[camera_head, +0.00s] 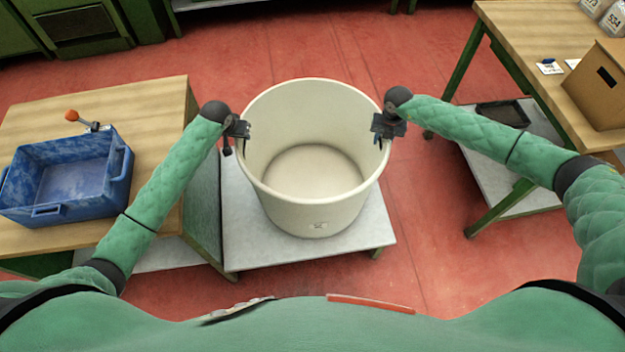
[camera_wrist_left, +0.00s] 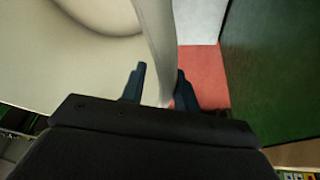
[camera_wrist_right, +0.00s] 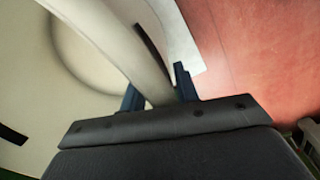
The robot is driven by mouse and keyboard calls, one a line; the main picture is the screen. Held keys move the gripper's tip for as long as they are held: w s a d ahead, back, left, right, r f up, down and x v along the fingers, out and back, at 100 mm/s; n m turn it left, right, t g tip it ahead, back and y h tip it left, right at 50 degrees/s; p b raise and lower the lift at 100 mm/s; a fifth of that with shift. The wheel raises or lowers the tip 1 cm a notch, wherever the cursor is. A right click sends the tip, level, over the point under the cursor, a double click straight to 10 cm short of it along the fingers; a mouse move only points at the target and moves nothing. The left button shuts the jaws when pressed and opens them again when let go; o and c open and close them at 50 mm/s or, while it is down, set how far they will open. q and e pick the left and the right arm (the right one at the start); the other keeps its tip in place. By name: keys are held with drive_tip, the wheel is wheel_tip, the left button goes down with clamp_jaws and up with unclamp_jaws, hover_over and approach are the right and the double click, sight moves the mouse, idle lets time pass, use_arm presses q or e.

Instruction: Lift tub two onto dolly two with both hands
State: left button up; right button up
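A large round cream tub (camera_head: 318,205) stands upright and looks empty, on a low pale grey platform (camera_head: 260,250). A small label on its front is too small to read. My left gripper (camera_head: 240,130) is at the left rim, with a finger on each side of the wall; in the left wrist view the fingers (camera_wrist_left: 160,88) close against the tub wall (camera_wrist_left: 155,40). My right gripper (camera_head: 386,130) is at the right rim, and in the right wrist view its fingers (camera_wrist_right: 157,92) close on the wall (camera_wrist_right: 130,50). I cannot tell whether the platform is dolly two.
A wooden table (camera_head: 150,100) with a blue crate (camera_head: 70,211) stands at left, close to the platform. Another wooden table (camera_head: 520,35) with a cardboard box (camera_head: 600,90) is at right, above a grey lower shelf (camera_head: 505,185). Red floor (camera_head: 430,220) is clear between the tub and the right table.

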use_arm(q)
drive_tip(key=shift+f, duration=0.15)
use_arm(e)
drive_tip(key=shift+f, duration=0.15)
use_arm(q)
clamp_jaws()
use_arm(e)
clamp_jaws()
use_arm(q)
drive_tip(key=shift+w, duration=0.1)
idle(1.0)
